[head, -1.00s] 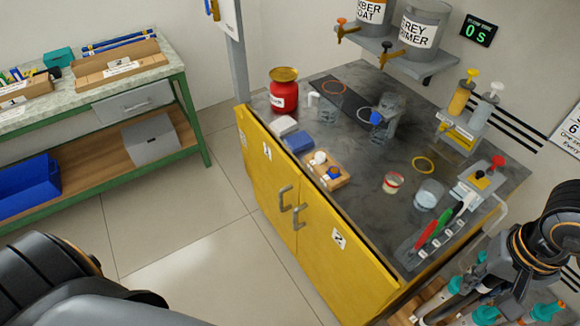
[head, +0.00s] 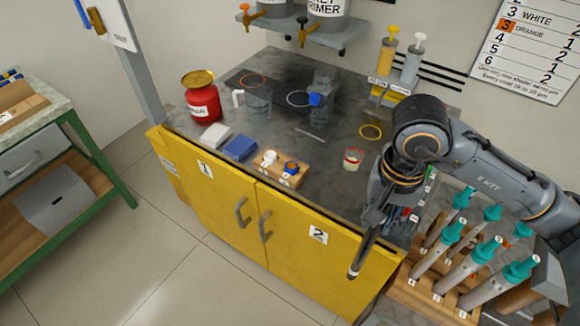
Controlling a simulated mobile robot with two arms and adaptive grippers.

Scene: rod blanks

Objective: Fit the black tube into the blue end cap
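A wooden block (head: 265,174) on the yellow cabinet's dark top holds a small blue cap (head: 291,167) at its right and a white cap (head: 269,158) at its left. My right gripper (head: 374,214) points down beyond the cabinet's front right edge, to the right of the block and nearer to me. It appears shut on a slim black tube (head: 362,255), which hangs down, slightly tilted, in front of the yellow door. The fingers partly hide the tube's upper end. The tube is apart from the blue cap. My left gripper is not in view.
A rack (head: 434,290) of several grey tubes with teal tops stands at the lower right. A red-and-white cup (head: 353,158), a glass mug (head: 256,103), a red can (head: 201,97) and blue and white pads stand on the cabinet top.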

